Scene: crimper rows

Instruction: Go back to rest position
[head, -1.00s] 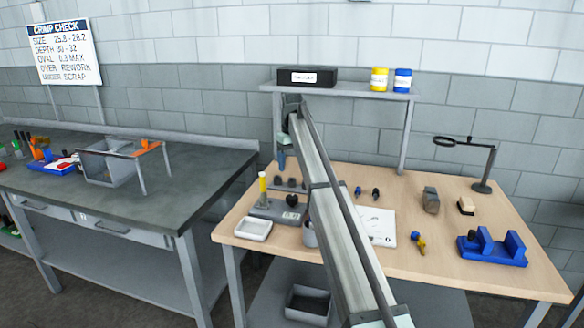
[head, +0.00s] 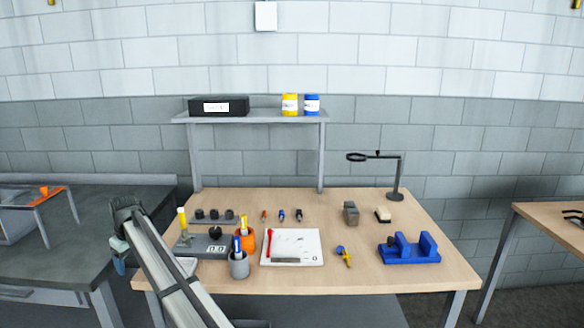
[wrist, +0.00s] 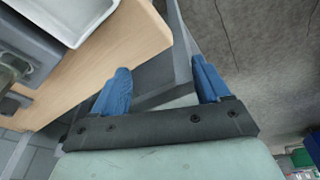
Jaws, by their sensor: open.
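My gripper (wrist: 161,72) is open and empty in the wrist view. Its two blue fingers are wide apart, pointing past the edge of the wooden workbench (wrist: 135,45) with nothing between them but the bench edge, grey frame and floor behind. In the head view my arm runs along the lower left, and the gripper's blue fingers (head: 119,264) hang beside the left end of the wooden bench. Whether the fingers are open cannot be told from the head view.
A white tray (wrist: 75,15) is close by on the bench. The grey gauge block (head: 192,245), grey cup (head: 238,265), orange cup (head: 247,240), white sheet (head: 300,240) and blue cradle (head: 408,250) stand on the bench. A dark side table (head: 70,240) lies to the left.

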